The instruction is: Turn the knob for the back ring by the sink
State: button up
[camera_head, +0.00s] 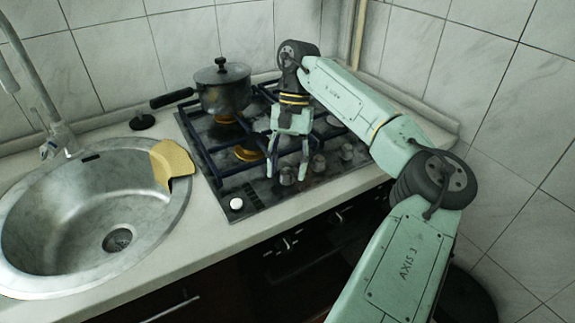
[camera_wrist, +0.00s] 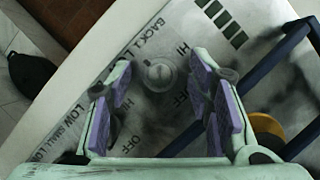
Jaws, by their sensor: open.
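The hob (camera_head: 222,172) has a row of grey knobs along its front. The knob nearest the sink (camera_head: 287,175) lies between my fingertips in the head view. In the wrist view this round knob (camera_wrist: 160,73) is beside print that starts "BACK L", with "HI" and "OFF" near it. My gripper (camera_head: 287,173) points down over the front of the hob, its fingers open. In the wrist view my gripper (camera_wrist: 157,76) has a purple-padded finger on each side of the knob, with gaps. I cannot tell how high the fingertips are above the panel.
A dark lidded pot (camera_head: 223,90) stands on the back ring by the sink, its handle pointing left. A steel sink (camera_head: 60,215) with a yellow cloth (camera_head: 172,163) on its rim is at left. Tiled walls close in behind and right.

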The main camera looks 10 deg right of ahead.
jog(key=v, duration=1.2)
